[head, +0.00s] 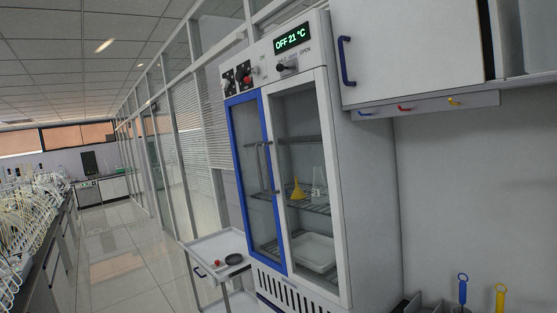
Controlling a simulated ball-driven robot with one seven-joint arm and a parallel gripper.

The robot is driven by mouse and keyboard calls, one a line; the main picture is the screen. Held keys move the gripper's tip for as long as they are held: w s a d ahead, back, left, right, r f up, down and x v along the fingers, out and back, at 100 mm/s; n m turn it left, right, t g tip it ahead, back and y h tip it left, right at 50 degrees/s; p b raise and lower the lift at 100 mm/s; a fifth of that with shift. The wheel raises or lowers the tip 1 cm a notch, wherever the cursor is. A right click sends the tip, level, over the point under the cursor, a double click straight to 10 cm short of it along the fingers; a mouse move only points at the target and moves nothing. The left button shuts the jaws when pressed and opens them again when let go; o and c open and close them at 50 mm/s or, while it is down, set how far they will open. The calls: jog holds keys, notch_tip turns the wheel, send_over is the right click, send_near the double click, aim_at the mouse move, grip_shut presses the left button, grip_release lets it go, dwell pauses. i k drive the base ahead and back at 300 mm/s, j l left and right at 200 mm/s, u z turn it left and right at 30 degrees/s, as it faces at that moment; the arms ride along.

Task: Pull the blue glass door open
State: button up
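The blue glass door (232,150) is the left door of a tall white cabinet (373,190) in the middle of the head view. It has a blue frame around a grey, see-through pane. It looks shut, lying flush with the cabinet front. Grey upright handle bars (260,165) stand where the two doors meet, around mid-height. The right door (336,180) has a white frame and also looks shut. My gripper is not in view, so its state and its distance from the door do not show.
Behind the right pane are a yellow funnel (297,188) and a white tray (316,251). A white trolley (213,247) stands close left of the cabinet. A wall cupboard (415,45) hangs at right. The tiled aisle (118,250) at left is clear beside a cluttered bench (35,240).

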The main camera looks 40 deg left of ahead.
aim_at(256, 94)
jog(key=i+j, duration=0.3)
jog(key=i, duration=0.25)
jog(key=i+j, duration=0.25)
jog(key=i, duration=0.25)
jog(key=i+j, duration=0.1)
jog(key=j, duration=0.3)
jog(key=i+j, duration=0.15)
jog(key=j, duration=0.3)
jog(key=i+j, duration=0.1)
jog(key=j, duration=0.3)
jog(key=i+j, duration=0.15)
jog(key=j, duration=0.25)
jog(key=i+j+u, duration=0.1)
jog(key=j, duration=1.05)
jog(key=i, duration=0.05)
